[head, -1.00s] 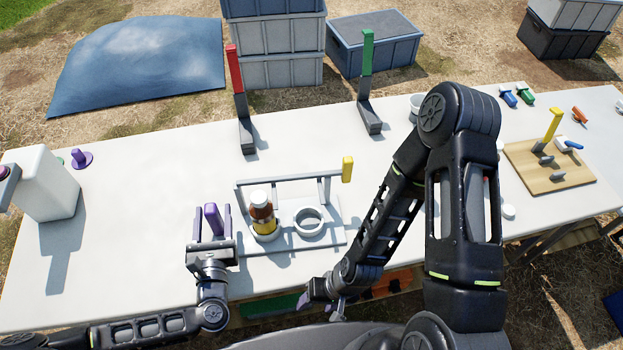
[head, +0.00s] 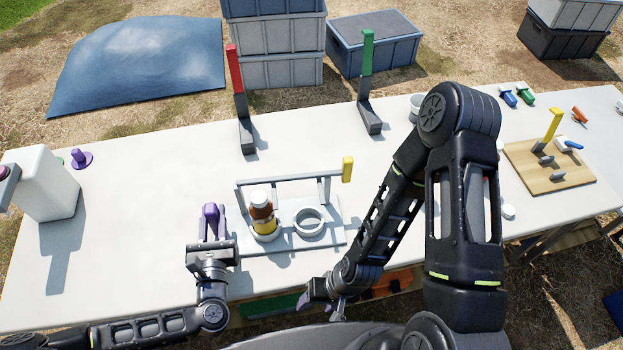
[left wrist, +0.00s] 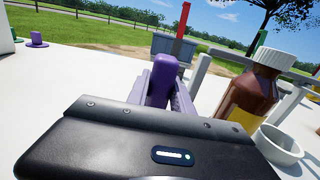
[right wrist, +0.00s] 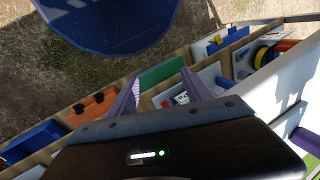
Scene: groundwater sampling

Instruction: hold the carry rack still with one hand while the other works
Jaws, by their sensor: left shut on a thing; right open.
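The grey carry rack (head: 331,237) stands on the white table, with a top bar ending in a yellow block (head: 347,169). A brown bottle (head: 262,212) with a white cap and yellow label stands in its left ring; the right ring (head: 308,220) is empty. The bottle also shows in the left wrist view (left wrist: 252,93). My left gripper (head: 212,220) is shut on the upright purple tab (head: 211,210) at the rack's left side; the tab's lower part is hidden. My right gripper (head: 325,292) is open and empty at the table's front edge, above the bins in its own wrist view (right wrist: 162,95).
A white jug (head: 45,185) stands at the table's left end. A red-topped stand (head: 240,100) and a green-topped stand (head: 368,85) are at the back edge. A wooden board (head: 560,178) lies at right. The table between jug and rack is mostly clear.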

